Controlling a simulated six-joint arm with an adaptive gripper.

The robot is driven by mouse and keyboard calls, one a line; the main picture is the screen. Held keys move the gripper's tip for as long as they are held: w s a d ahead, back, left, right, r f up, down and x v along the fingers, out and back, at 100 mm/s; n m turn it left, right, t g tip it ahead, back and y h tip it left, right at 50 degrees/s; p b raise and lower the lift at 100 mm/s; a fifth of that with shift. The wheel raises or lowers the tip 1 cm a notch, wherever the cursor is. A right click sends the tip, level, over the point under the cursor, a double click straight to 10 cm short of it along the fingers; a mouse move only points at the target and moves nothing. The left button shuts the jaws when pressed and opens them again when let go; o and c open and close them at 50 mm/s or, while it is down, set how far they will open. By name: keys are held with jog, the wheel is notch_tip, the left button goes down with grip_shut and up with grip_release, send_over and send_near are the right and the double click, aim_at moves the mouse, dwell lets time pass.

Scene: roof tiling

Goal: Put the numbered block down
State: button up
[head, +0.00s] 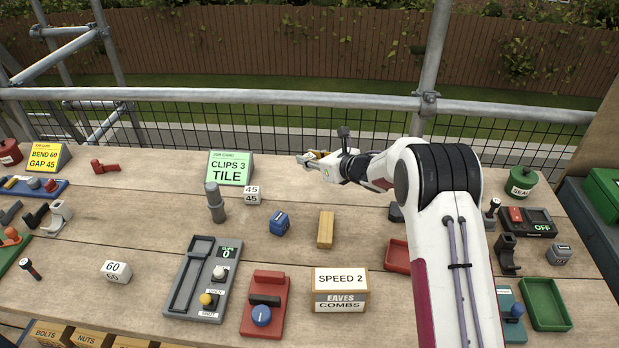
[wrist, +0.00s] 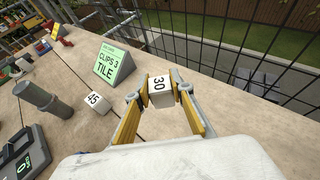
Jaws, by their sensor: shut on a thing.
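My gripper (head: 312,158) is at the back of the bench, right of the green job card. In the wrist view my gripper (wrist: 161,91) is shut on a white numbered block (wrist: 160,84) marked 30, held between the two fingertips. The bench surface shows below and around it; I cannot tell whether the block touches it. In the head view the held block is too small to make out. Another white block (head: 252,195) marked 45 sits on the bench before the card, also in the wrist view (wrist: 96,102). A block marked 60 (head: 116,271) lies at the front left.
The green job card (head: 231,167) reads CLIPS 3 TILE. A grey cylinder (head: 214,202) stands left of the 45 block. A blue block (head: 279,222) and a wooden block (head: 325,229) lie nearer. Mesh and rails (head: 270,99) bound the back edge.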

jog(key=shift+f, duration=1.55)
jog(key=shift+f, duration=1.9)
jog(key=shift+f, duration=0.1)
jog(key=o, duration=1.1)
jog(key=shift+c, duration=0.2)
jog(key=shift+s+d+r, duration=0.2)
jog(key=shift+d+r, duration=0.05)
jog(key=shift+r, duration=0.05)
jog(key=shift+v, duration=5.65)
